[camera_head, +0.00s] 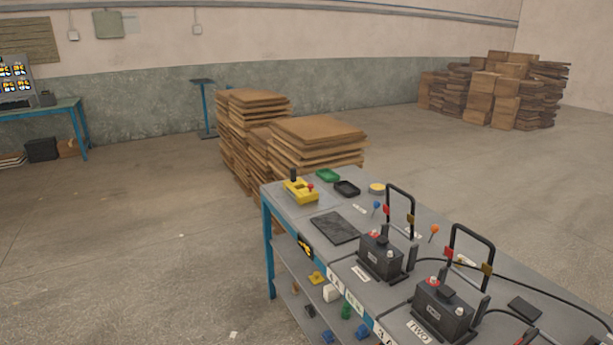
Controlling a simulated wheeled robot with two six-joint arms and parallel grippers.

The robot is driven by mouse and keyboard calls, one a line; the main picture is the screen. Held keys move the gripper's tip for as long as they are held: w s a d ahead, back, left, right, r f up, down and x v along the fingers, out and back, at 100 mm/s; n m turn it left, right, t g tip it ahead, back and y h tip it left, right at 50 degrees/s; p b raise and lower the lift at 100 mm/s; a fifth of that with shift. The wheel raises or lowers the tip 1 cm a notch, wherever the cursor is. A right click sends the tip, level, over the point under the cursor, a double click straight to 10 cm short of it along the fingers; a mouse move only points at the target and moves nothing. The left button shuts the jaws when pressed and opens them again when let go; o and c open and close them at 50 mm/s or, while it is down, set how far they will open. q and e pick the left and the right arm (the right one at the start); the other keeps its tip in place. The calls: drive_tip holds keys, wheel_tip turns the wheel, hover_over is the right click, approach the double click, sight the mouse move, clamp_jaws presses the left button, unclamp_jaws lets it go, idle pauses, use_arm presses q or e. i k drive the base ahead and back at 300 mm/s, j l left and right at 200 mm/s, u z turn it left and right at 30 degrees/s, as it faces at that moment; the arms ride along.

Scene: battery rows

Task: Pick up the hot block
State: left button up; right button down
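No block that I can tell is the hot one shows in the head view. A yellow device (301,192) with a red knob and a black lever sits at the far end of the grey workbench (292,212). Two dark box-shaped batteries, one nearer the middle (381,257) and one nearer the front (443,308), stand on the bench beside black frames with red and brass-coloured clips. Small coloured blocks, among them a white one (330,293) and a yellow one (317,278), lie on the lower shelf. Neither of my grippers is in view.
A green tray (328,175), a black tray (347,188) and a dark flat pad (335,228) lie on the bench. Stacked boards (314,134) stand behind it, more stacks (494,92) at the far right. Open floor lies left, before a table (50,110).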

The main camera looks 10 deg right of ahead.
sight(439, 304)
drive_tip(key=z, duration=0.8)
drive_tip(key=i+j+z, duration=0.4)
drive_tip(key=j+z, duration=0.2)
drive_tip(key=i+j+z, duration=0.15)
drive_tip(key=j+z, duration=0.15)
drive_tip(key=i+j+z, duration=0.1)
drive_tip(key=j+z, duration=0.45)
drive_tip(key=j, duration=0.25)
